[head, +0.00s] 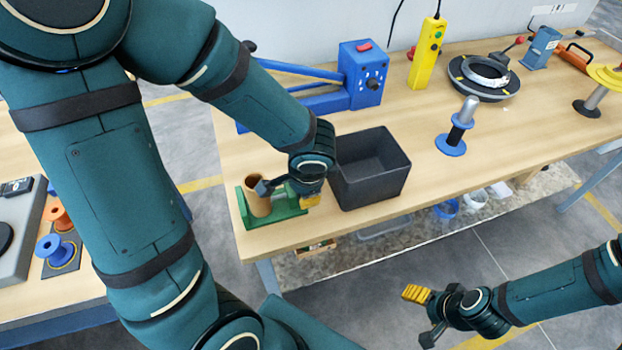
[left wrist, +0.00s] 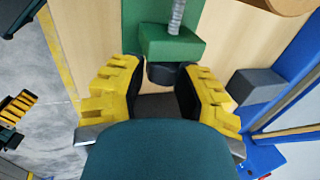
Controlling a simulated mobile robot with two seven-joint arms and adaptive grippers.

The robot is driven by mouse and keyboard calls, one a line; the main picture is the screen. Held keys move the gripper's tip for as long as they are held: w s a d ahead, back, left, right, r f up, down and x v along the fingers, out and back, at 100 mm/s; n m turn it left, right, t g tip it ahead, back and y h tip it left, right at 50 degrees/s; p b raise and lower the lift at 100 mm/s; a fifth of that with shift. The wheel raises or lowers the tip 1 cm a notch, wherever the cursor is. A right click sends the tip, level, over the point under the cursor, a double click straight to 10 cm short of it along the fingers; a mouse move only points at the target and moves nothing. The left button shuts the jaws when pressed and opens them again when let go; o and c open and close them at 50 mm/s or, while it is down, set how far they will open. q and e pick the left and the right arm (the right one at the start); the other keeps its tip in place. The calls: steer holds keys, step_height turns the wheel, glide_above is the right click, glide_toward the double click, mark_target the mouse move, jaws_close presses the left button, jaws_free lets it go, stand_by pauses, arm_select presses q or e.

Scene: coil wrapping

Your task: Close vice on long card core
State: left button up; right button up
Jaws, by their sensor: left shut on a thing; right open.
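The green vice (head: 290,209) sits near the front left edge of the bench. The brown card core (head: 257,197) stands upright in it; whether both jaws touch it I cannot tell. In the left wrist view, the vice's green block (left wrist: 170,44) carries a grey threaded screw (left wrist: 177,15) and a dark knob (left wrist: 162,73). My left gripper (head: 309,199) is at the vice's right end. Its yellow fingers (left wrist: 160,92) are shut on the knob, one on each side. My right gripper (head: 424,316) is open and empty, out in front of the bench.
A black bin (head: 376,188) stands just right of my left gripper. Behind are a blue machine (head: 362,75) and a yellow control box (head: 425,55). A blue-based spindle (head: 451,145) and a round dark turntable (head: 484,77) stand further right. The front right bench top is clear.

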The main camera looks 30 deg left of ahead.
arm_select(q)
steer(key=shift+a+r+g+h+p, duration=0.2)
steer(key=shift+g+h+p, duration=0.55)
steer(key=shift+p, duration=2.05)
steer(key=shift+c, duration=0.4)
steer(key=shift+f+h, duration=0.2)
steer(key=shift+h, duration=0.05)
steer(key=shift+c, duration=0.2)
steer(key=shift+o, duration=0.2)
steer(key=shift+o, duration=0.2)
steer(key=shift+r+p, duration=0.1)
steer(key=shift+p, duration=0.5)
steer(key=g+h+p, duration=0.1)
steer(key=p, duration=0.4)
steer(key=g+h+p, duration=0.1)
steer(key=p, duration=0.4)
steer(key=shift+w+a+r+p, duration=0.15)
steer(key=shift+w+p, duration=0.05)
steer(key=shift+p, duration=0.2)
steer(key=shift+c, duration=0.4)
steer(key=shift+g+h+p, duration=0.25)
steer(key=shift+h+p, duration=0.15)
steer(key=shift+p, duration=0.2)
steer(key=shift+c, duration=0.3)
steer(key=shift+f, duration=0.2)
steer(key=shift+w+a+f, duration=0.1)
